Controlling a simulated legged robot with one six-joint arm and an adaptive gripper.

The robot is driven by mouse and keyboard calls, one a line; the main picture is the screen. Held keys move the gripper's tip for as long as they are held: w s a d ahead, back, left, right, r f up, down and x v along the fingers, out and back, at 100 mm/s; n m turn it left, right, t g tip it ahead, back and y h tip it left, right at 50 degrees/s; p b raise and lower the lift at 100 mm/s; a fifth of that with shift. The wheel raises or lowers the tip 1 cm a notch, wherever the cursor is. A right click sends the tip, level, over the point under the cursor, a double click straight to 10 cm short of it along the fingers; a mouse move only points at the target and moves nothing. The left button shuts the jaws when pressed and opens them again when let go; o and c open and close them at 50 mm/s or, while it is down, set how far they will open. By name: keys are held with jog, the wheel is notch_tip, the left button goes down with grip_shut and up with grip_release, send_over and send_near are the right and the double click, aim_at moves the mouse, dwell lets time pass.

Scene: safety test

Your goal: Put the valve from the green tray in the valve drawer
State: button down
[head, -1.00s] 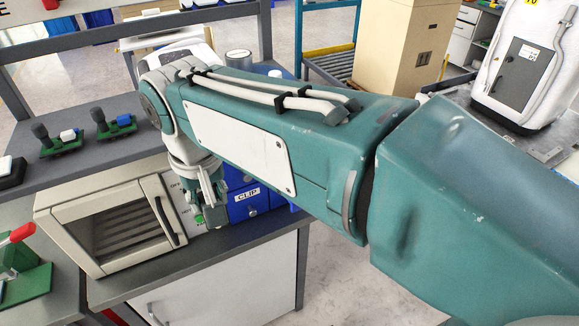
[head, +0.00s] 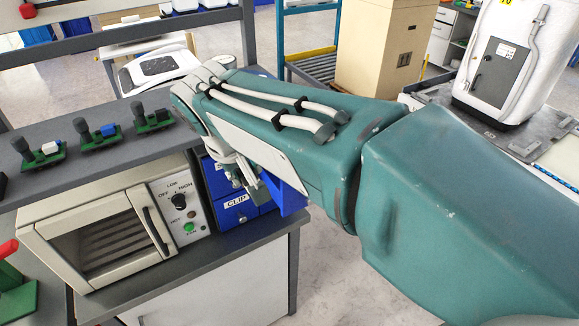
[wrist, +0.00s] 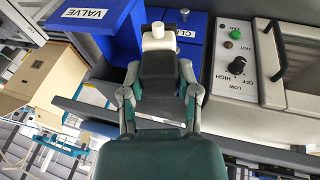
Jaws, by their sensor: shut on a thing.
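My gripper (wrist: 158,62) is shut on a small piece with a white end (wrist: 159,38), which I take for the valve; its dark part blends with the fingers. In the head view my gripper (head: 250,182) is partly hidden by my arm, in front of the blue drawers. The valve drawer (wrist: 88,14), blue with a VALVE label, stands pulled out just left of my gripper in the wrist view. Its blue side (head: 288,197) shows in the head view. The held piece is outside it. Its inside is mostly hidden.
The closed CLIP drawer (head: 236,208) is beside the valve drawer. An oven (head: 105,235) with a control panel stands left of the drawers. Above it, a shelf (head: 80,175) holds small green trays (head: 101,141) with dark knobbed parts. A cardboard box (head: 380,50) stands behind.

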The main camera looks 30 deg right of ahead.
jog(key=w+d, duration=0.5)
jog(key=d, duration=0.4)
jog(key=x, duration=0.3)
jog(key=s+x, duration=0.1)
jog(key=x, duration=0.6)
jog(key=shift+s+f, duration=0.2)
jog(key=shift+f, duration=0.4)
jog(key=shift+w+d, duration=0.2)
jog(key=shift+d, duration=0.05)
jog(key=y, duration=0.1)
jog(key=w+d+g+y, duration=0.1)
jog(key=shift+d+r+g+y, duration=0.2)
jog(key=shift+d+g+y, duration=0.1)
jog(key=shift+y, duration=0.1)
jog(key=shift+f, duration=0.3)
jog(key=shift+a+f, duration=0.1)
jog(key=shift+f, duration=0.5)
jog(key=shift+c, duration=1.7)
grip_release()
jog(key=shift+s, duration=0.1)
